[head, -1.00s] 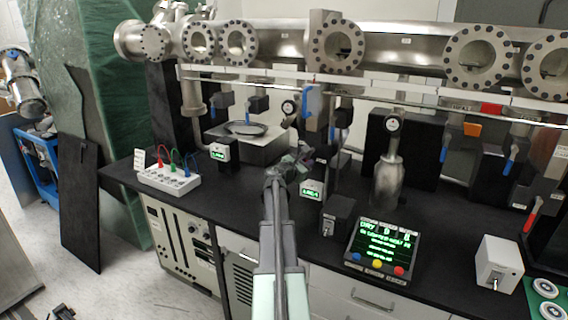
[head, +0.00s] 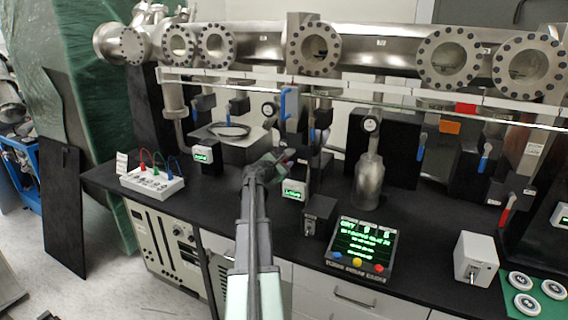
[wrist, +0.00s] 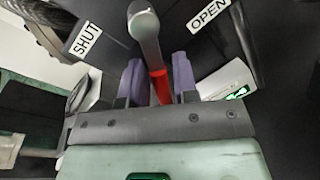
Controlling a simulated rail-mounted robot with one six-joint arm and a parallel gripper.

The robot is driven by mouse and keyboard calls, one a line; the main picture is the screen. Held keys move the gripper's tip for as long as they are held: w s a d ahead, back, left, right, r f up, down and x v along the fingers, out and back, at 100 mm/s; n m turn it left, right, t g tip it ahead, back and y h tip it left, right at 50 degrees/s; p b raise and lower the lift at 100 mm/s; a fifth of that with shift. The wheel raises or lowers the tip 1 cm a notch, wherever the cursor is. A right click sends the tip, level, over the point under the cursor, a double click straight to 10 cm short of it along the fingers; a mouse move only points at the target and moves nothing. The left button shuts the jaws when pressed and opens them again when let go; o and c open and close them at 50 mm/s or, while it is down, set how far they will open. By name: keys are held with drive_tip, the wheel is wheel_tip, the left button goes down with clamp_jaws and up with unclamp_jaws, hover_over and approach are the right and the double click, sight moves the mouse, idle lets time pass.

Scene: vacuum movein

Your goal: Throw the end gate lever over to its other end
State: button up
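The end gate lever is a grey bar (wrist: 145,30) with a red part (wrist: 160,86), seen close up in the wrist view. It stands between a SHUT label on the left and an OPEN label on the right. My gripper (wrist: 159,80) has purple-grey fingers on both sides of the red part, with little or no gap, so it looks shut on it. In the head view my gripper (head: 272,163) is over the bench near the middle, with a small red bit beside its tip. Most of the lever is hidden there.
A small box with a green display (head: 294,189) stands just right of my gripper. A black box (head: 319,215), a control panel (head: 362,245) and a metal bottle (head: 369,182) stand further right. A steel pipe with flanges (head: 313,48) and blue-handled valves run behind.

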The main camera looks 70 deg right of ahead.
drive_tip(key=shift+o, duration=1)
drive_tip(key=p+v, duration=0.1)
drive_tip(key=v, duration=1)
drive_tip(key=shift+s, duration=0.1)
